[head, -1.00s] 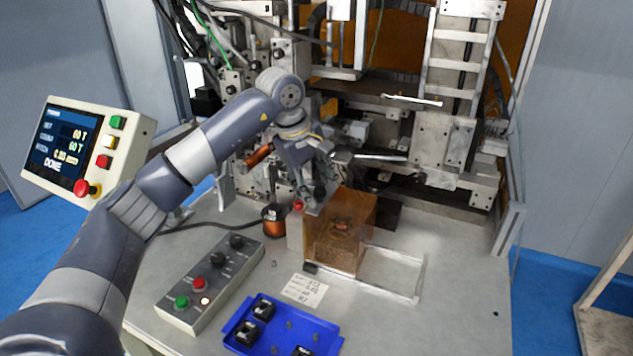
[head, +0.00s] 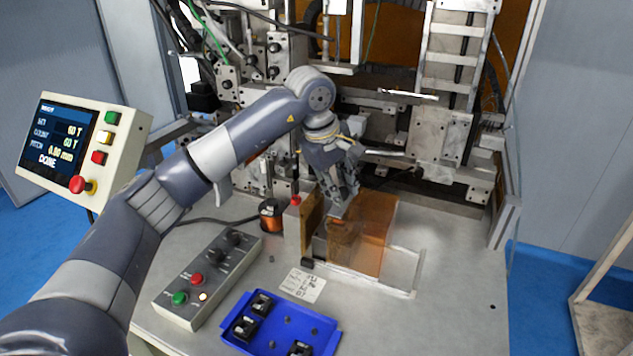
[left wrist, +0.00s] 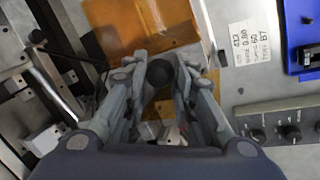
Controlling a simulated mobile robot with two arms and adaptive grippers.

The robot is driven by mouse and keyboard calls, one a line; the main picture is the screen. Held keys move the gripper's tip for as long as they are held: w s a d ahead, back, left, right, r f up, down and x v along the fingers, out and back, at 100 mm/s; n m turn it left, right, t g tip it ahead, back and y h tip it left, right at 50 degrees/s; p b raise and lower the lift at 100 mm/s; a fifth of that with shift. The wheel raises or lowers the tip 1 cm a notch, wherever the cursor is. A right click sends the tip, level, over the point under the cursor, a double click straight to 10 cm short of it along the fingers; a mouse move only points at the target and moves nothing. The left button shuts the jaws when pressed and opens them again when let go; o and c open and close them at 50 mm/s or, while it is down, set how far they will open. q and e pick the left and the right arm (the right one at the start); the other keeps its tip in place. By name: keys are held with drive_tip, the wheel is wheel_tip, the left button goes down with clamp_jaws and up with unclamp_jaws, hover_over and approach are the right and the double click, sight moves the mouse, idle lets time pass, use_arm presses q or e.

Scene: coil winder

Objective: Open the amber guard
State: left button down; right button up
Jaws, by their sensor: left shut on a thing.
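The amber guard (head: 377,238) is a see-through orange box on the table, in the middle of the head view. Its amber panel (left wrist: 135,22) fills the top middle of the left wrist view. My left gripper (head: 342,205) reaches down to the guard's top left part. In the left wrist view my left gripper (left wrist: 160,78) is shut on a dark round knob (left wrist: 160,72), which lies between its fingertips. The fingers hide where the knob joins the guard. A gap shows between the guard and a brown upright plate (head: 312,215) at its left. My right gripper is not in view.
A pale rail frame (head: 413,275) extends right of the guard, with bare table beyond. A copper spool (head: 271,214) stands at left. A button box (head: 207,280), paper label (head: 304,286) and blue tray (head: 275,335) lie in front. Machine parts (head: 440,135) stand close behind.

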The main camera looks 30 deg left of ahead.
sight(369, 209)
use_arm(q)
drive_tip(key=d, duration=0.6)
drive_tip(key=shift+w, duration=0.15)
drive_tip(key=shift+a, duration=0.15)
drive_tip(key=c, duration=1.3)
unclamp_jaws()
drive_tip(key=shift+r, duration=0.15)
drive_tip(key=v, duration=1.1)
drive_tip(key=shift+r, duration=0.35)
